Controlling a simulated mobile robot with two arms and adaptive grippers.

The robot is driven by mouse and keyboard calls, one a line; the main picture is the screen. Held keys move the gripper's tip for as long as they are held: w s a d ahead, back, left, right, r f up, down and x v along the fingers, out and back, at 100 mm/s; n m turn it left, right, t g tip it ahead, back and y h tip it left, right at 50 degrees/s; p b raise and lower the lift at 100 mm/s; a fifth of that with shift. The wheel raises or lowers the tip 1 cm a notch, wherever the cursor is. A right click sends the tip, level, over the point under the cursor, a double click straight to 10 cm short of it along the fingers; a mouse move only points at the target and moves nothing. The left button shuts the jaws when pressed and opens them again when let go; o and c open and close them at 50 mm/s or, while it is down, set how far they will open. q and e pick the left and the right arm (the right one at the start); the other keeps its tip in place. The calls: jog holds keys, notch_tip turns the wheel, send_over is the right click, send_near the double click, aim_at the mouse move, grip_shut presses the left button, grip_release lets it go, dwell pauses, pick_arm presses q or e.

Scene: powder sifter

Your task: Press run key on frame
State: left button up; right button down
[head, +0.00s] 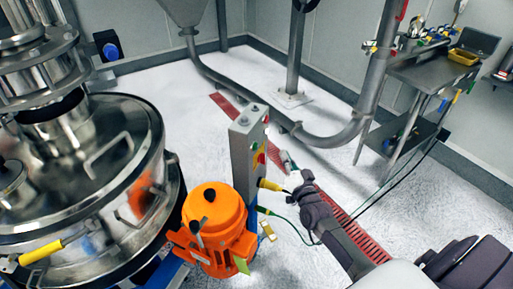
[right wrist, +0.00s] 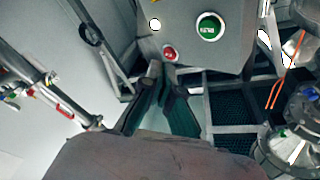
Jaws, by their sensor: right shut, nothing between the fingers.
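The grey control box (head: 243,155) stands upright on the frame beside the orange motor (head: 215,222). Its button face is turned to the right and seen edge-on in the head view. In the right wrist view the box face (right wrist: 185,12) shows a green button (right wrist: 210,27), a smaller red button (right wrist: 170,53) and a white round spot (right wrist: 155,24). My right gripper (head: 287,160) is shut and empty, to the right of the box. In the right wrist view its fingertips (right wrist: 160,78) appear just below the red button; contact cannot be told. My left gripper is not in view.
The large steel sifter (head: 85,175) fills the left side. A yellow-handled lever (head: 270,185) sticks out below the box, near my right arm. Pipes and a post stand behind. A steel bench (head: 430,70) with tools is at the back right. A red floor grate (head: 365,240) runs below.

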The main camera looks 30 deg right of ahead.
jog(key=w+a+b, duration=0.1)
jog(key=w+a, duration=0.3)
jog(key=w, duration=0.1)
jog(key=shift+w, duration=0.15)
dwell(1.4)
jog(key=shift+w+a, duration=0.25)
jog(key=shift+w, duration=0.1)
jog(key=shift+w+a, duration=0.25)
jog(key=shift+w, duration=0.1)
dwell(0.8)
jog(key=shift+s+d, duration=0.45)
jog(key=shift+s, duration=0.25)
jog(key=s+d, duration=0.1)
jog(key=s, duration=0.1)
jog(key=s+d+p, duration=0.1)
jog(key=s+d, duration=0.1)
dwell(0.6)
